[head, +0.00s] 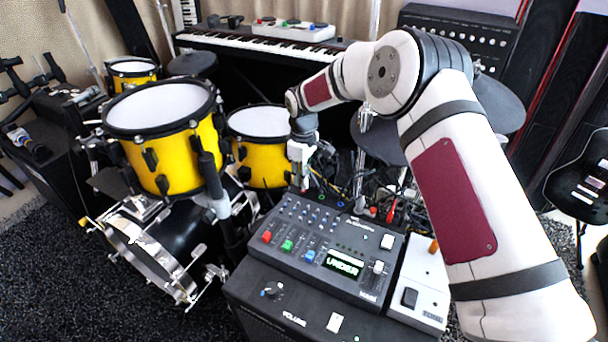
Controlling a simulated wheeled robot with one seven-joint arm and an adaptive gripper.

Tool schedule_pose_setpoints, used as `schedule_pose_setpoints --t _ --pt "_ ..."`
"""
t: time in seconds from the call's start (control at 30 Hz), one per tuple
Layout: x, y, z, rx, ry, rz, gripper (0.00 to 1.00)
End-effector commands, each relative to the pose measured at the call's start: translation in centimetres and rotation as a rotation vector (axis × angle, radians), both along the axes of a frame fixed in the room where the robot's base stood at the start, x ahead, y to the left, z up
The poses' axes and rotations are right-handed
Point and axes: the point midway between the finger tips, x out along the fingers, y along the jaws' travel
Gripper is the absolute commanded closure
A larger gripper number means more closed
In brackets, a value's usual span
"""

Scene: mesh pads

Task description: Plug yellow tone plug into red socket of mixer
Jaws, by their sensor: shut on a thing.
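The mixer (316,254) is a dark grey console with rows of knobs, red, green and blue buttons and a lit display. It lies on a black box in the lower middle of the head view. My gripper (301,182) points down just behind the mixer's back left corner. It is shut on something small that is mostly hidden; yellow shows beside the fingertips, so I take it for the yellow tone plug. Small coloured spots, green and blue among them, line the mixer's back edge. I cannot make out the red socket.
A white pedal (421,284) with an orange-yellow piece at its back stands right of the mixer. Tangled cables and red plugs (390,210) lie behind the mixer. Yellow drums (172,158) stand close on the left. A keyboard (262,45) is at the back.

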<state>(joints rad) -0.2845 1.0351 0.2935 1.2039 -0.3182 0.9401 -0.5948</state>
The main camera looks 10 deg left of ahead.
Motion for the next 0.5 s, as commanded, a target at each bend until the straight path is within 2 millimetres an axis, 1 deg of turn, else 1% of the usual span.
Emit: schedule_pose_setpoints --t 0.5 --pt "0.0 0.0 -1.2 -0.001 0.000 0.000 1.00"
